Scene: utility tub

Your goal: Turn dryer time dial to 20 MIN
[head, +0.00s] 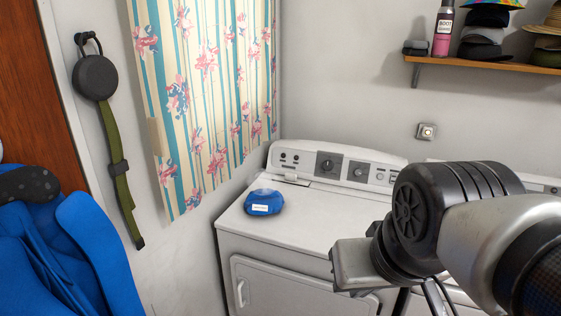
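The white dryer (300,222) stands against the back wall, with a raised control panel along its rear edge. Two round dials sit on dark square plates there: a left dial (328,166) and a right dial (358,172). Their labels and pointer settings are too small to read, and I cannot tell which is the time dial. My gripper (360,265) is partly in view at the lower right, in front of the dryer and apart from the panel. Its fingertips are not clearly visible. My arm hides the right part of the dryer.
A blue container (264,202) with a white label sits on the dryer's top at the left. A second white machine (538,186) stands to the right. A shelf (490,65) with hats and a spray can hangs above. A curtain (210,90) hangs at the left.

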